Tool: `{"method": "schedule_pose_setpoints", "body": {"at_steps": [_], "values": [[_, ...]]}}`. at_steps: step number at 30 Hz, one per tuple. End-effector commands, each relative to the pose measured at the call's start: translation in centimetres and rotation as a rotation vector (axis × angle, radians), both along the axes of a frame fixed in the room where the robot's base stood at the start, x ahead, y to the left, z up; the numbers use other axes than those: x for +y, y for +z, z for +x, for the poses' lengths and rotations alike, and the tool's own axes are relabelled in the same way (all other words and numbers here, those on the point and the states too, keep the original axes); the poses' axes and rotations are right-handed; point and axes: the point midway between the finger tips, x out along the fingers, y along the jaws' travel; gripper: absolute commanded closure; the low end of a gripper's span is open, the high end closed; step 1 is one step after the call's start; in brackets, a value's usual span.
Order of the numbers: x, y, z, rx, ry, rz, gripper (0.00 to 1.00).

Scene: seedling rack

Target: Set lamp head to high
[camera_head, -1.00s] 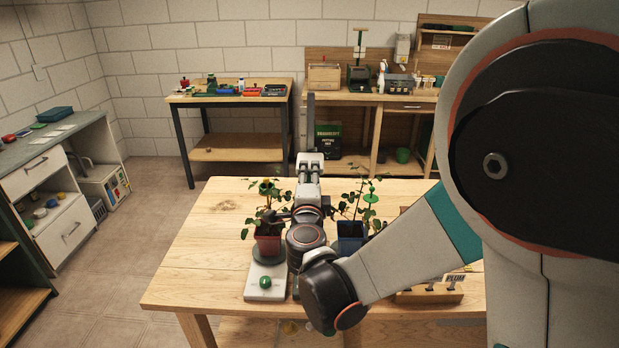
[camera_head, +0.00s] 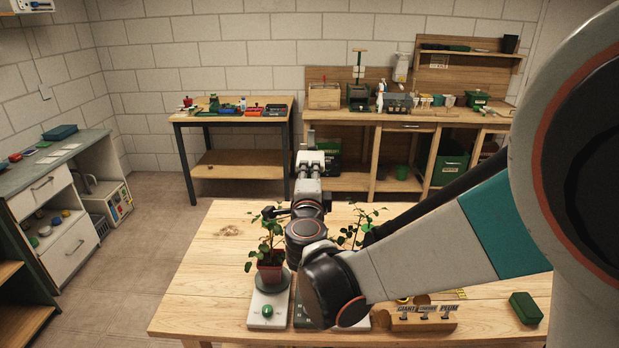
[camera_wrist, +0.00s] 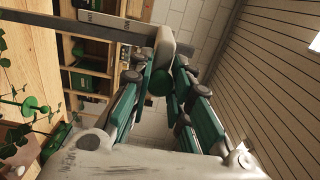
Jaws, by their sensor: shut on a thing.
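A grey upright post (camera_head: 311,138) rises beyond the table, and only its top shows above my gripper in the head view. In the wrist view the post (camera_wrist: 75,24) crosses the upper left, with a pale grey block, seemingly part of the lamp head (camera_wrist: 165,46), against it. My gripper (camera_wrist: 168,82) is shut on a dark green round knob (camera_wrist: 159,82) beside that block. In the head view my gripper (camera_head: 311,172) is near the top of the post and hides most of it. The lamp's lit side and any height marks cannot be made out.
A seedling in a red pot (camera_head: 270,268) stands on a white base with a green button (camera_head: 267,311), left of my arm. Another seedling (camera_head: 356,232) is partly hidden behind my arm. A wooden label block (camera_head: 420,321) and a green box (camera_head: 525,308) lie right.

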Motion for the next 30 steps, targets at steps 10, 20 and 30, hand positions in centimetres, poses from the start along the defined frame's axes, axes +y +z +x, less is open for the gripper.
{"method": "schedule_pose_setpoints", "body": {"at_steps": [10, 20, 30], "values": [[0.04, 1.18, 0.08, -0.001, 0.000, -0.002, 1.00], [0.05, 1.19, 0.08, -0.001, 0.001, -0.002, 0.59], [0.02, 0.31, 0.02, 0.000, 0.000, -0.001, 0.59]]}}
